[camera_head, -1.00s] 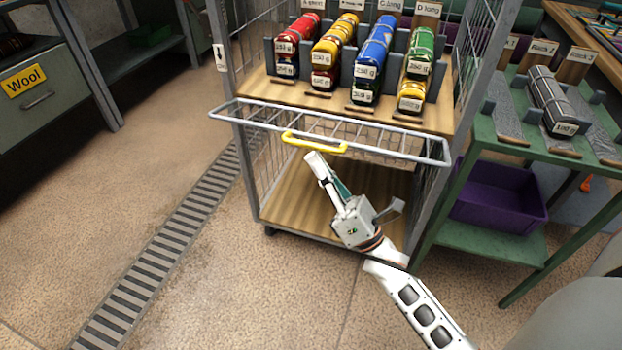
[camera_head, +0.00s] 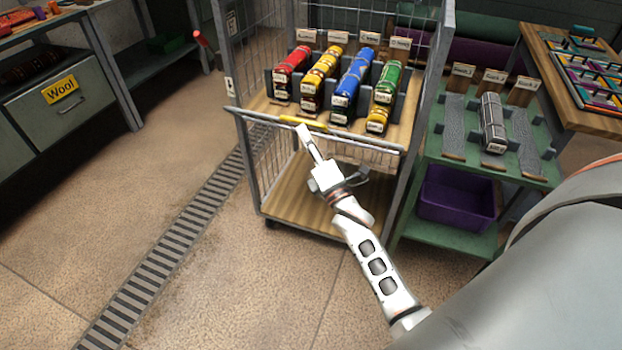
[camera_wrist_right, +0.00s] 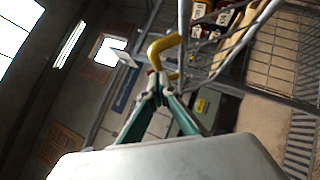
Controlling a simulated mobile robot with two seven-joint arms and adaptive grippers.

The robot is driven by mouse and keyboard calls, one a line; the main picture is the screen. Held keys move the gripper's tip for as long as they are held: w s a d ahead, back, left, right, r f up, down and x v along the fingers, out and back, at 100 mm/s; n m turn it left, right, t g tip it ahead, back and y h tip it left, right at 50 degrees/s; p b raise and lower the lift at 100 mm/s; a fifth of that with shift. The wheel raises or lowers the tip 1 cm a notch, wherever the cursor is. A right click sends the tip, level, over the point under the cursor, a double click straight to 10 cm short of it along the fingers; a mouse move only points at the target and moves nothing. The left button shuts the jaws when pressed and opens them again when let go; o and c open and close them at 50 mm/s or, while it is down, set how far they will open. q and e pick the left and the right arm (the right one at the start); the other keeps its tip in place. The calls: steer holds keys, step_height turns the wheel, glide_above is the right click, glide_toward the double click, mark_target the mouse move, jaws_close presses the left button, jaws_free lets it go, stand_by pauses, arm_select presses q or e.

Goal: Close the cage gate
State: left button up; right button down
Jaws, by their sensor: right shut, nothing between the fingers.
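The cage gate (camera_head: 355,142) is a grey wire panel across the front of the wheeled cage, with a yellow handle (camera_head: 303,123) on its top rail. The rail lies close to the cage's front posts; whether it is latched I cannot tell. My right gripper (camera_head: 303,133) is shut and empty, its tip at the handle from the front. In the right wrist view the shut fingers (camera_wrist_right: 157,88) are just below the yellow handle (camera_wrist_right: 164,46), not around it. Whether they touch it is unclear. My left gripper is not in view.
The cage shelf (camera_head: 262,106) holds several coloured rolls with labels. A green stand (camera_head: 455,170) with a purple bin (camera_head: 455,197) stands close on the right. A grey drawer unit (camera_head: 70,108) is at the left. The floor left of the cage is clear, with a drain grate (camera_head: 180,235).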

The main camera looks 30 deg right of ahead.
steer(key=w+d+r+m+g+p, duration=0.1)
steer(key=p, duration=0.1)
steer(key=w+d+r+m+g+p, duration=0.1)
steer(key=r+p, duration=0.1)
steer(key=p, duration=0.1)
steer(key=w+d+r+m+g+h+p, duration=0.1)
steer(key=d+r+p, duration=0.1)
steer(key=p, duration=0.1)
steer(key=shift+r+m, duration=0.15)
steer(key=shift+m, duration=0.25)
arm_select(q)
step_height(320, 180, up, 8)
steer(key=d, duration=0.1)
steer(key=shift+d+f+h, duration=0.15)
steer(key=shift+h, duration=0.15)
arm_select(e)
steer(key=w+d+r, duration=0.1)
steer(key=w+d, duration=0.3)
steer(key=d, duration=0.1)
steer(key=shift+r, duration=0.3)
